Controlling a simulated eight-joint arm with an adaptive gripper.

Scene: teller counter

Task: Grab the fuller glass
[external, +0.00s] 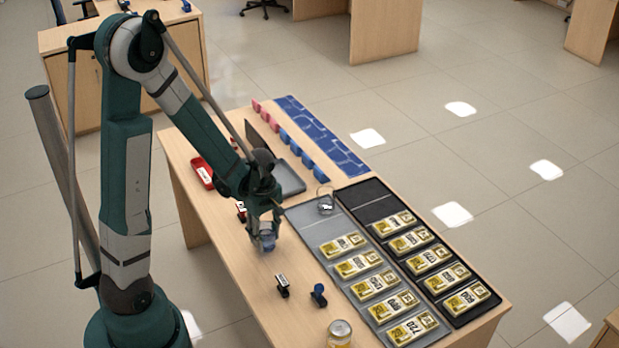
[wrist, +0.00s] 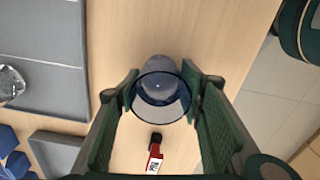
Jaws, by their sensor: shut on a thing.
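My gripper (external: 264,232) is low over the wooden counter, its two fingers shut on a glass (external: 267,242) with a bluish tint. In the wrist view this held glass (wrist: 161,98) sits between both green fingers, seen from above with its round rim facing the camera. How full it is cannot be told clearly. A second, clear glass (external: 326,201) stands on the grey mat to the right of my gripper. It also shows at the left edge of the wrist view (wrist: 10,83), partly cut off.
A black stamp (external: 282,284), a blue stamp (external: 319,294) and a jar (external: 340,333) stand toward the front. A red-handled stamp (wrist: 155,157) is close to my gripper.

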